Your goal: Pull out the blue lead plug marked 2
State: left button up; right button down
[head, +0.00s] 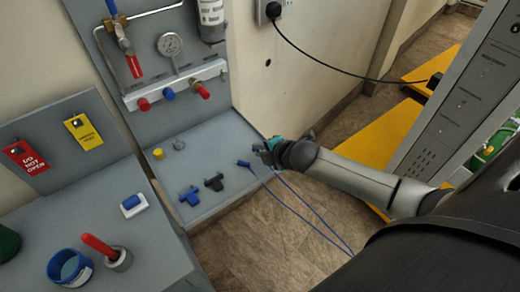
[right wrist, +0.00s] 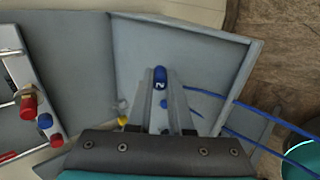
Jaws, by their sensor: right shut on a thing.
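In the right wrist view the blue lead plug marked 2 (right wrist: 160,78) sits at the tips of my right gripper (right wrist: 161,90), whose two fingers are shut on it. A smaller blue part (right wrist: 164,103) shows between the fingers; I cannot tell what it is. In the head view my right gripper (head: 262,151) is over the right side of the grey tray, with a blue plug (head: 243,163) at its tips; no number is readable there. Two thin blue leads (head: 310,208) run down to the right. No socket around the plug shows. My left gripper is not in view.
The grey tray (head: 215,140) holds a blue clamp-like part (head: 189,196), a black one (head: 214,183) and a yellow cap (head: 158,153). A manifold (head: 178,85) with red and blue knobs stands behind. A tall grey cabinet (head: 460,95) stands at the right.

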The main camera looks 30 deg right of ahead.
jog(key=shift+f, duration=0.5)
dwell(0.3)
jog(key=c, duration=0.7)
grip_release()
jog(key=shift+c, duration=0.2)
jog(key=shift+s+f, duration=0.25)
jog(key=a+r+p+v, duration=0.1)
jog(key=p+v, duration=0.4)
jog(key=v, duration=1)
jog(key=shift+w+d, duration=0.25)
jog(key=shift+d, duration=0.25)
